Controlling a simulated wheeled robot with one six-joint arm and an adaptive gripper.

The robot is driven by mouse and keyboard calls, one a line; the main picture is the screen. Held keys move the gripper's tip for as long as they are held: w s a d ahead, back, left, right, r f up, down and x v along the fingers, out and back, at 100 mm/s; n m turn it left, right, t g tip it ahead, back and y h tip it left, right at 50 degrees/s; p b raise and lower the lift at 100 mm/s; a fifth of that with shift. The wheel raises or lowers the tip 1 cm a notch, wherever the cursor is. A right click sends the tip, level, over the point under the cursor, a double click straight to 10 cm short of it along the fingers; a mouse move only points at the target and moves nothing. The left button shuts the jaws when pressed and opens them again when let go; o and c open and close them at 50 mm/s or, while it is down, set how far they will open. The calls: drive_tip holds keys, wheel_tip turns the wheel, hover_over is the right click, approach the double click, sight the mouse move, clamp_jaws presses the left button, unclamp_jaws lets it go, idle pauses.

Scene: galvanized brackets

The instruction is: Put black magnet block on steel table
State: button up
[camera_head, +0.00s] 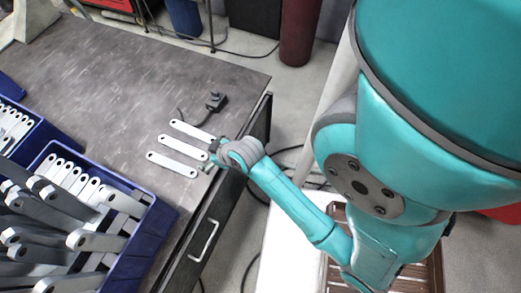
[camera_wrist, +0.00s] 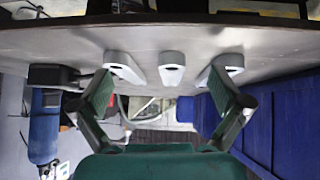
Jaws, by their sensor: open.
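A small black block (camera_head: 216,99), which looks like the magnet block, rests on the grey steel table (camera_head: 100,75) near its right edge. A dark cord lies beside it. In the wrist view a dark block (camera_wrist: 52,76) shows at the left, outside my fingers. My gripper (camera_head: 213,156) is at the table's right edge, close to the ends of three pale brackets. In the wrist view my gripper (camera_wrist: 160,86) has its two green fingers spread wide, with nothing held between them. The brackets' near ends appear beyond the fingertips.
The three flat brackets (camera_head: 183,147) lie side by side on the table. A blue crate (camera_head: 150,236) full of brackets stands at the front left, with another blue bin (camera_head: 38,137) behind it. The table's back middle is clear.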

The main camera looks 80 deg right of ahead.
drive_tip(key=s+a+t, duration=0.2)
drive_tip(key=s+a, duration=0.3)
drive_tip(key=a, duration=0.3)
drive_tip(key=s+a+r+n+t+y, duration=0.1)
drive_tip(key=s+a+r+t, duration=0.1)
drive_tip(key=s+a+r, duration=0.2)
drive_tip(key=s+a+r+n+t+y, duration=0.1)
drive_tip(key=s+a+r+t, duration=0.2)
drive_tip(key=s+r, duration=0.8)
drive_tip(key=shift+a+n+y, duration=0.4)
drive_tip(key=shift+a, duration=0.7)
